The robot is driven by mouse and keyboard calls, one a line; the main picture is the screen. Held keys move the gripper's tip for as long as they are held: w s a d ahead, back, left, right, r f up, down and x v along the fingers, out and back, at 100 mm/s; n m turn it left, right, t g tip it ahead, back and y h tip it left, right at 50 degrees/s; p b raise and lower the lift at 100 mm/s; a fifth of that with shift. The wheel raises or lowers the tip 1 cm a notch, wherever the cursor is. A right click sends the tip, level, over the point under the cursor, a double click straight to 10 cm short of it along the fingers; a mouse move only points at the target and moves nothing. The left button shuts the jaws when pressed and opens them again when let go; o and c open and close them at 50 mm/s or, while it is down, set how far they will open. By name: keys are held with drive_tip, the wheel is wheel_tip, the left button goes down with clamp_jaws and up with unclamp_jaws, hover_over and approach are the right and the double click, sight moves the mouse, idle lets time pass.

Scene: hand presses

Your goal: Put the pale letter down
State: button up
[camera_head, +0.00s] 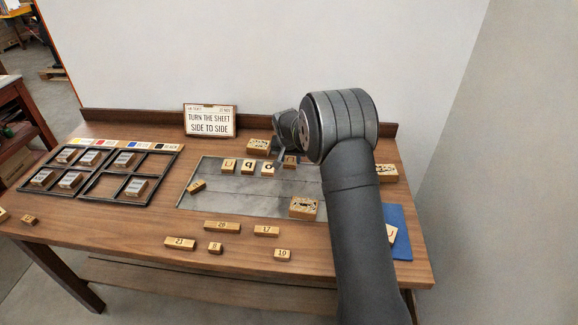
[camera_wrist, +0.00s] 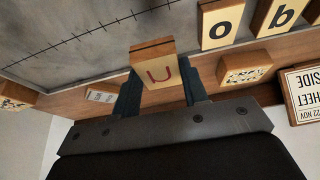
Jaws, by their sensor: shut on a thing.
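My gripper (camera_wrist: 160,88) is shut on a pale letter block (camera_wrist: 160,73) that bears a dark red U-like mark in the wrist view. One dark finger is on each side of the block. In the head view the held block (camera_head: 290,161) shows at the right end of a row of letter blocks, over the far part of the grey slab (camera_head: 240,200). I cannot tell whether its underside touches the slab. My arm hides part of the slab's right side.
Beside the held block stand the o block (camera_head: 268,168), a b-like block (camera_head: 249,167) and a U-like block (camera_head: 229,166). A blue mat (camera_head: 402,245) is at right, dark trays (camera_head: 112,172) at left, and a sign (camera_head: 210,121) behind.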

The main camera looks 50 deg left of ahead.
drive_tip(key=w+d+r+m, duration=0.1)
drive_tip(key=w+d+r, duration=0.25)
drive_tip(key=d, duration=0.55)
drive_tip(key=w+d+r, duration=0.2)
drive_tip(key=w+d, duration=0.2)
drive_tip(key=d, duration=0.4)
drive_tip(key=w+d+r+m, duration=0.15)
drive_tip(key=w+d, duration=0.25)
drive_tip(key=d, duration=0.5)
drive_tip(key=s+d+m+h, duration=0.1)
drive_tip(key=s+d+m, duration=0.1)
drive_tip(key=d, duration=1.6)
hover_over(394, 216)
drive_tip(key=s+a, duration=0.3)
drive_tip(key=s, duration=0.1)
drive_tip(key=shift+n+t, duration=0.25)
drive_tip(key=shift+t, duration=0.05)
drive_tip(key=f, duration=0.6)
drive_tip(key=shift+s, duration=0.2)
drive_tip(key=shift+f, duration=2)
drive_tip(key=shift+f, duration=0.15)
drive_tip(key=shift+f, duration=0.25)
drive_tip(key=o, duration=1)
drive_tip(key=shift+c, duration=0.2)
